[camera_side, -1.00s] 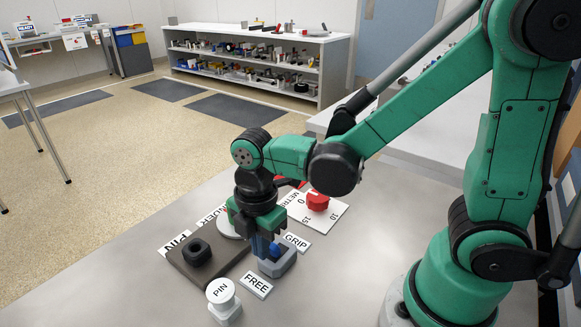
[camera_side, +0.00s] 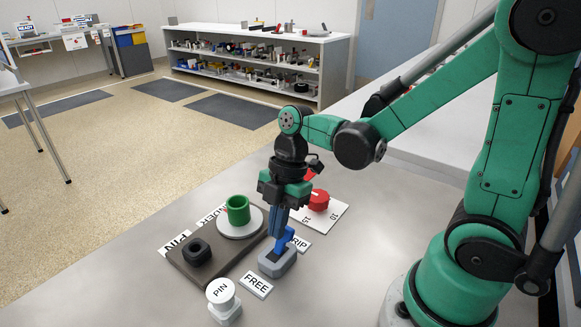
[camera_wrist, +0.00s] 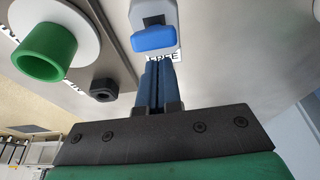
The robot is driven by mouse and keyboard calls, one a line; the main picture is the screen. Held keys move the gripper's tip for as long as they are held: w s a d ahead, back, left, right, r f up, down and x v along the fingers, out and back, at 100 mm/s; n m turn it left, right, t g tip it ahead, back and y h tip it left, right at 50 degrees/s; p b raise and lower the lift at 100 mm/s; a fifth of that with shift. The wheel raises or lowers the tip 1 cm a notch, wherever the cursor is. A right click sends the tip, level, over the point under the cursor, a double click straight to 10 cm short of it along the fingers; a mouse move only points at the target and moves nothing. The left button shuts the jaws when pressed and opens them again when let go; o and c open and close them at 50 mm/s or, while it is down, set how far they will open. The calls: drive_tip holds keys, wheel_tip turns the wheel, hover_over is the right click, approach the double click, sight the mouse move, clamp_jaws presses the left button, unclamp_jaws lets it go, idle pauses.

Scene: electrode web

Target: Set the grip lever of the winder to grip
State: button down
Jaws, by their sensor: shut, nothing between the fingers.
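The winder's grip lever (camera_side: 287,238) is a blue lever on a grey slotted base (camera_side: 277,263). It stands between the GRIP plate (camera_side: 301,244) and the FREE plate (camera_side: 257,285).
Left of the lever is a dark board (camera_side: 222,262) with a black knob (camera_side: 197,251) and a green cup-shaped piece (camera_side: 238,210) on a white disc. A red dial (camera_side: 318,200) sits behind.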

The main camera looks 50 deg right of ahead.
drive_tip(key=shift+r, duration=0.15)
drive_tip(key=shift+r, duration=0.65)
drive_tip(key=shift+a+r, duration=0.2)
drive_tip(key=shift+a, duration=0.3)
drive_tip(key=d+v, duration=0.1)
drive_tip(key=v, duration=0.8)
drive_tip(key=shift+d, duration=0.3)
